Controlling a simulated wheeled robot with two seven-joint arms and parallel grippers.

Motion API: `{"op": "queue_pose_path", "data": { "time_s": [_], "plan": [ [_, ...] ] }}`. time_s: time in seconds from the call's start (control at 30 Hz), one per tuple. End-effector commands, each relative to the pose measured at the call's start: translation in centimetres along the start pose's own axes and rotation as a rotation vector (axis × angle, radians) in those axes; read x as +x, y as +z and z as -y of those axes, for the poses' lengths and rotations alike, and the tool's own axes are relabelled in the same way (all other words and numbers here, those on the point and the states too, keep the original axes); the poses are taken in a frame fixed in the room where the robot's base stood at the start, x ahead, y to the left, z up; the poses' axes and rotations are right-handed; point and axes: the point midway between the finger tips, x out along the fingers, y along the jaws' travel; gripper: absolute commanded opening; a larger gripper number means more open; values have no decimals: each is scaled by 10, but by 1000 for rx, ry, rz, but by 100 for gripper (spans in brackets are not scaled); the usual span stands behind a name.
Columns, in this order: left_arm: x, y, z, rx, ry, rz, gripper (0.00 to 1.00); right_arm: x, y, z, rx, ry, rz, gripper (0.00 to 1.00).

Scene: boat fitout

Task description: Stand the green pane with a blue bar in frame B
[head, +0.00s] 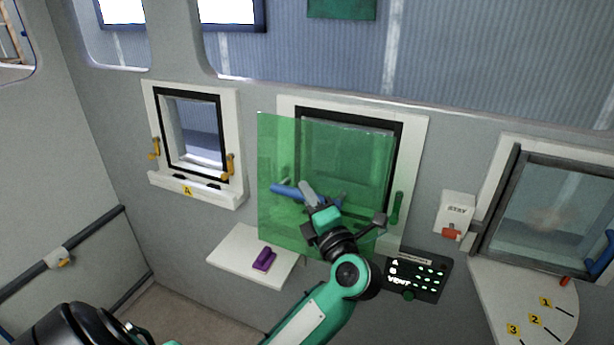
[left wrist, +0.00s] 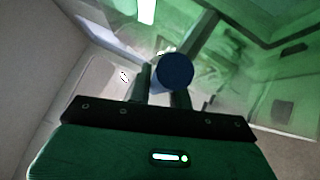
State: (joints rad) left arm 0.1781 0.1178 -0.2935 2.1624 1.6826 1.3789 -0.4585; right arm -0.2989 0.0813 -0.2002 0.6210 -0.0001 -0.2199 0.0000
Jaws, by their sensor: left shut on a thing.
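The green see-through pane (head: 278,150) with a blue bar (head: 284,190) hangs in front of the middle window frame (head: 415,130) in the head view. My left gripper (head: 318,200) is shut on the blue bar. In the left wrist view the bar's round blue end (left wrist: 175,71) sits between the fingers, with the green pane (left wrist: 260,60) beyond. The pane covers much of the middle frame and sticks out past its left side. I cannot tell how far the pane is from the frame. The middle frame's label is not visible. My right gripper is not in view.
Left frame A (head: 239,120) has yellow latches. A shelf (head: 235,250) below holds a purple block (head: 264,259). A dark panel (head: 418,276), a STAY box (head: 456,212), a hinged right window (head: 550,205) and a numbered quadrant plate (head: 500,295) are to the right.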

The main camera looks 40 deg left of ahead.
Motion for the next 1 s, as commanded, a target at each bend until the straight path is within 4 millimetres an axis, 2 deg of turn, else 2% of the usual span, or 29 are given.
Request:
{"op": "queue_pose_path", "data": {
  "time_s": [0.03,0.17,1.0],
  "plan": [
    [2,1,-9,-2,11,-13,0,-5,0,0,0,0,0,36],
    [4,1,-12,1,18,-32,0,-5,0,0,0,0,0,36],
    [35,33,11,0,18,-32,0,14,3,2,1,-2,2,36]
  ]
}}
